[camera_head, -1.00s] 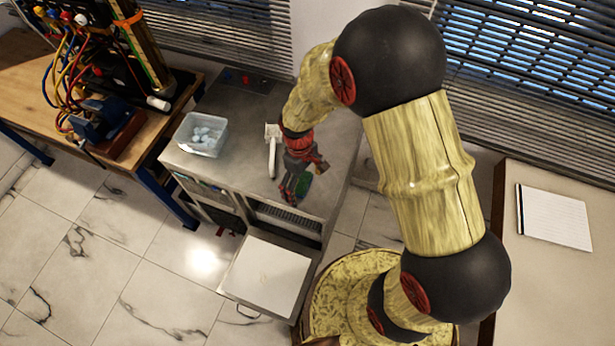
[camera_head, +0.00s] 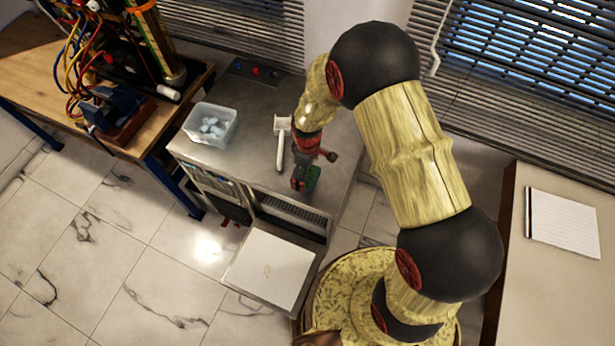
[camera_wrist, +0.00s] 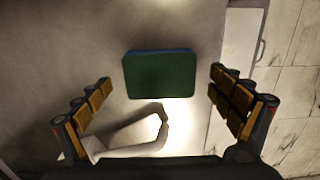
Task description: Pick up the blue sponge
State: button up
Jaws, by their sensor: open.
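The sponge (camera_wrist: 160,76) lies flat on the metal worktop in the wrist view, with a green top face and a thin blue edge along its far side. My gripper (camera_head: 302,182) is over the worktop at the sponge, pointing down. In the wrist view my gripper (camera_wrist: 161,84) is open, with one finger on each side of the sponge and clear space between. Nothing is held. The gap in height to the sponge is hard to judge.
A white-handled tool (camera_head: 281,148) lies on the worktop close to the sponge. A clear bin (camera_head: 209,126) with pale blue pieces stands on the worktop's left. A drawer-like white-topped surface (camera_head: 270,268) juts out in front. A wooden bench (camera_head: 40,70) with cabled equipment stands left.

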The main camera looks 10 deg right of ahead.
jog(key=shift+f, duration=0.95)
jog(key=shift+c, duration=0.4)
jog(key=c, duration=0.7)
jog(key=shift+c, duration=0.5)
